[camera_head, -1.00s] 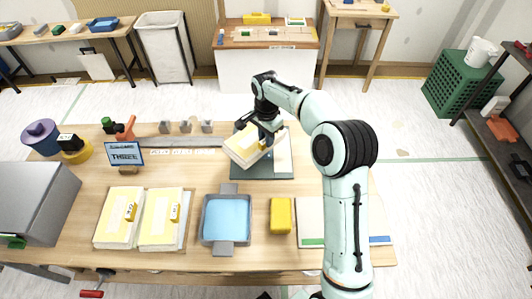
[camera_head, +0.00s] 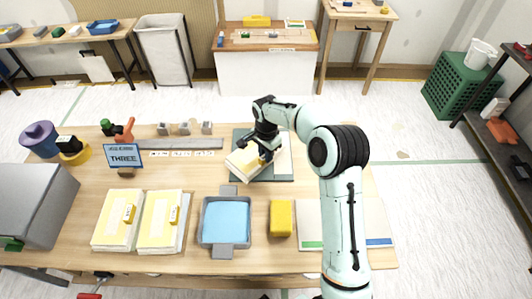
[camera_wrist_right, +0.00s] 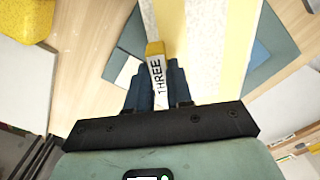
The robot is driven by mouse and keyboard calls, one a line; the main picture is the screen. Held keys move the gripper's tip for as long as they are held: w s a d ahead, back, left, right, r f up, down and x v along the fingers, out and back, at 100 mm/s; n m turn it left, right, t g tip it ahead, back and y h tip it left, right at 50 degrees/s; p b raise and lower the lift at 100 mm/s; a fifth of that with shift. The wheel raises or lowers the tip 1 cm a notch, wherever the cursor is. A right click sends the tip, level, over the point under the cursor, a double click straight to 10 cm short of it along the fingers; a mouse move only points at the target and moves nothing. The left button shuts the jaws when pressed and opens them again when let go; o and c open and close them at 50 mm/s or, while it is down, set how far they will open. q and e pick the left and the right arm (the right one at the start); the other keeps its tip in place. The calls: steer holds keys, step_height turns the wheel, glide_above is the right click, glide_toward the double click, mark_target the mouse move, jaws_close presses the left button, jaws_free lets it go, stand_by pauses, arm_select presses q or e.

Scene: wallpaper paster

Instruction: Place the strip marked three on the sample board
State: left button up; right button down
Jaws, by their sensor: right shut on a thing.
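My right gripper (camera_head: 262,156) is shut on the tag of a cream strip with a yellow band (camera_head: 243,163). In the right wrist view the tag (camera_wrist_right: 157,78) between the fingers reads THREE, and the strip (camera_wrist_right: 215,45) extends beyond it. The strip is over the left part of a dark grey-green board (camera_head: 272,176) with a pale panel (camera_head: 285,158); I cannot tell whether they touch. This looks like the sample board, partly hidden by strip and arm. A blue sign (camera_head: 124,156) reads THREE. My left gripper is not in view.
Two more tagged cream strips (camera_head: 115,222) (camera_head: 160,222) lie at the front left. A tray of blue liquid (camera_head: 226,219) and a yellow block (camera_head: 282,218) stand in front of the board. A metal ruler (camera_head: 180,143) lies behind left. Bare wood shows around the sign.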

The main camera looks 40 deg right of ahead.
steer(key=c, duration=1)
jaws_free()
step_height(320, 180, up, 12)
steer(key=shift+r+p, duration=0.15)
steer(key=shift+p, duration=0.55)
